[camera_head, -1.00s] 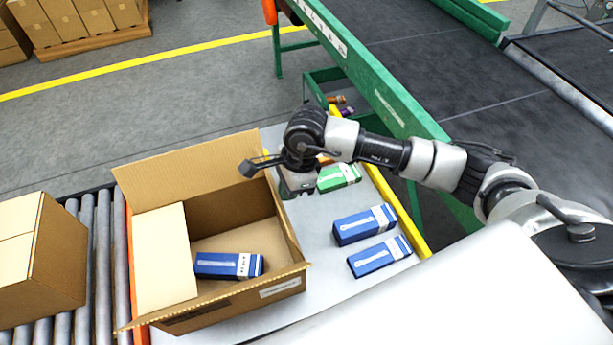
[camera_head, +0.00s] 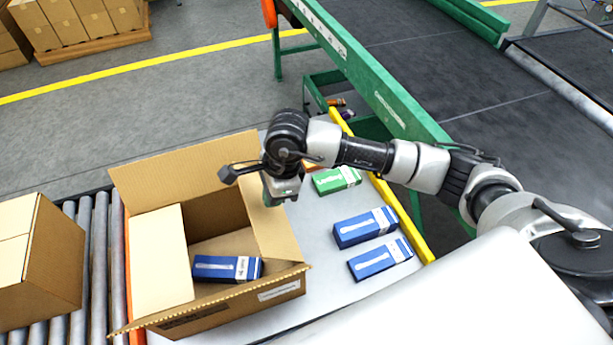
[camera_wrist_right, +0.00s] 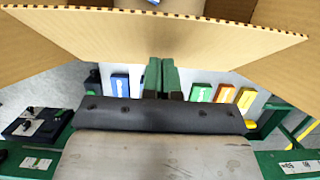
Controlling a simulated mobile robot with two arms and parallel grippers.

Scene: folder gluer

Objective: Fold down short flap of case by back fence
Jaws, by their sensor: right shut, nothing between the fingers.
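The brown case (camera_head: 235,305) stands open on the table, with a blue carton (camera_head: 227,268) inside. Its far flap (camera_head: 185,170) stands up and leans outward. A pale panel (camera_head: 160,260) lies folded inward over the left side. The right-hand flap (camera_head: 273,222) stands up and tilts inward. My right gripper (camera_head: 280,198) is shut and empty just outside this flap, pointing down. In the right wrist view, its green fingers (camera_wrist_right: 160,78) are together close against the flap's face (camera_wrist_right: 160,35); contact is unclear. My left gripper is out of view.
Two blue cartons (camera_head: 365,228) and a green carton (camera_head: 336,179) lie on the table right of the case. A yellow rail (camera_head: 405,215) edges the table, with a green conveyor frame (camera_head: 385,95) beyond. Another closed case (camera_head: 40,255) sits on rollers at left.

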